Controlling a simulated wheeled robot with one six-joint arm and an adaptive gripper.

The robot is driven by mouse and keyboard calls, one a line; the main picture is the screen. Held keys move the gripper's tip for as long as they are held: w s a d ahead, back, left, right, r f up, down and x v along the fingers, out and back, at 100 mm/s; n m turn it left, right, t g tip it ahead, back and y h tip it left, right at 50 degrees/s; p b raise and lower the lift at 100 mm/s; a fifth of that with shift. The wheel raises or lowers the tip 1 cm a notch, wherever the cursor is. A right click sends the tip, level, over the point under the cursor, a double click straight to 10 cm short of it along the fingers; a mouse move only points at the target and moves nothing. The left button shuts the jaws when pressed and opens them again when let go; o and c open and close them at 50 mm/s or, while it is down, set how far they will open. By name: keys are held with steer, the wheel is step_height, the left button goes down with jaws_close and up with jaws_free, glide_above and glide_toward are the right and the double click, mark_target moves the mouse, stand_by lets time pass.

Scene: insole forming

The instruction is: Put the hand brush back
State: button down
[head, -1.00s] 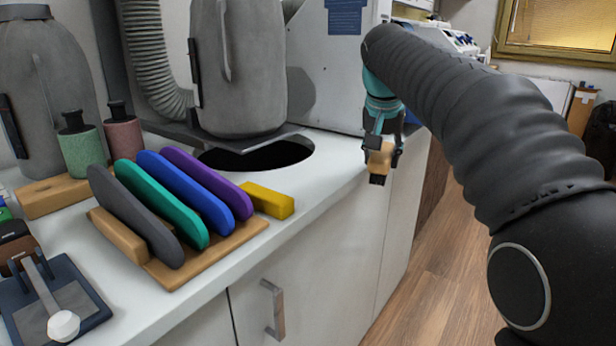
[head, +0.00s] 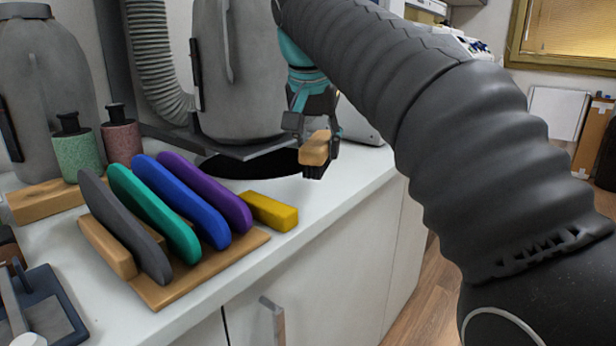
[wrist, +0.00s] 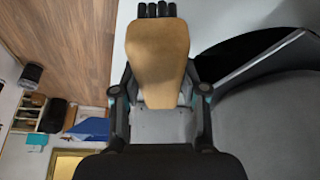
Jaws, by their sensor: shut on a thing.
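The hand brush (head: 315,148) has a light wooden body and dark bristles on its underside. My gripper (head: 312,140) is shut on it and holds it above the white counter, in front of the dark round opening. In the wrist view the brush's wooden back (wrist: 157,55) lies between my two fingers (wrist: 160,100), with dark bristle ends showing at the top. Part of the brush is hidden by the fingers in the head view.
A wooden rack (head: 160,295) with grey, teal, blue and purple insole-shaped pieces stands on the counter (head: 345,195). A yellow block (head: 270,211) lies beside it. Green (head: 78,150) and pink (head: 122,137) containers stand behind. A dark round opening (head: 235,168) is in the counter.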

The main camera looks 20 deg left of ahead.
mark_target(308, 172)
steer(key=shift+s+a+f, duration=0.25)
steer(key=shift+a+f, duration=0.25)
steer(key=shift+a, duration=0.25)
steer(key=shift+a+f, duration=0.1)
steer(key=shift+f, duration=0.15)
steer(key=shift+f+b, duration=0.75)
steer(key=shift+f, duration=1.05)
steer(key=shift+f, duration=0.1)
steer(key=c, duration=0.6)
jaws_free()
steer(key=p+v, duration=0.3)
steer(key=v, duration=0.9)
steer(key=shift+s, duration=0.1)
